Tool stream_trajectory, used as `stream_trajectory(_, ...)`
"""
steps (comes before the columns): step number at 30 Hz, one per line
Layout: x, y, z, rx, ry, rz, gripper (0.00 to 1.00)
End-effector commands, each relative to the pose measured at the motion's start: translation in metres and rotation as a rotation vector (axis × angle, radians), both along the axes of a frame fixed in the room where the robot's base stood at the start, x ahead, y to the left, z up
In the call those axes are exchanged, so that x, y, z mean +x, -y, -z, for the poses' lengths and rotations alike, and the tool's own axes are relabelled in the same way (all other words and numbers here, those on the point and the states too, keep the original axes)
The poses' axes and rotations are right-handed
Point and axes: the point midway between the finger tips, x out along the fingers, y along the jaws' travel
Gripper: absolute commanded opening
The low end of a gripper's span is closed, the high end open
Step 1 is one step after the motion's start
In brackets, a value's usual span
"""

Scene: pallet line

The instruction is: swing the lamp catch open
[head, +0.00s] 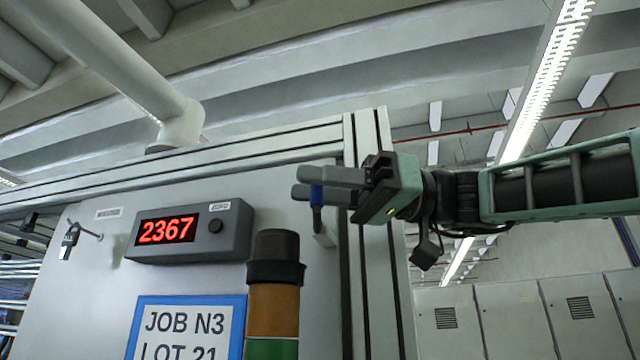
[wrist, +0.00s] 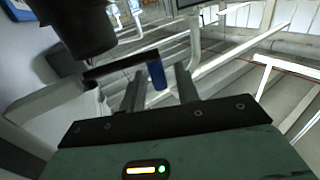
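The lamp catch shows in the wrist view as a dark bar (wrist: 118,68) ending in a blue grip (wrist: 157,76). In the head view the blue grip (head: 316,187) is at my fingertips, with a dark part hanging below it. My gripper (head: 312,184) reaches in from the right. In the wrist view my gripper (wrist: 160,78) is open, with one finger on each side of the blue grip and a gap showing on the right. The stack lamp (head: 273,305), with a black cap and amber and green bands, stands left of the catch. Its black top (wrist: 78,25) fills the upper left of the wrist view.
A pale panel (head: 90,280) carries a red display reading 2367 (head: 190,232), a blue-framed JOB N3 sign (head: 188,325) and a small metal latch (head: 72,238). An aluminium post (head: 375,250) stands just behind my gripper. Grey cabinets (head: 510,320) are far right.

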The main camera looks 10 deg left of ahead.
Motion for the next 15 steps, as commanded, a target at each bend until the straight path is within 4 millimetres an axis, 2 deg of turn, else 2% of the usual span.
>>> stream_trajectory(8, 0.001, 0.002, 0.001, 0.000, 0.000, 0.000, 0.32)
stream_trajectory(11, 0.006, 0.011, 0.003, 0.000, 0.001, 0.002, 0.32)
stream_trajectory(15, 0.018, 0.035, 0.005, 0.000, 0.001, 0.005, 0.32)
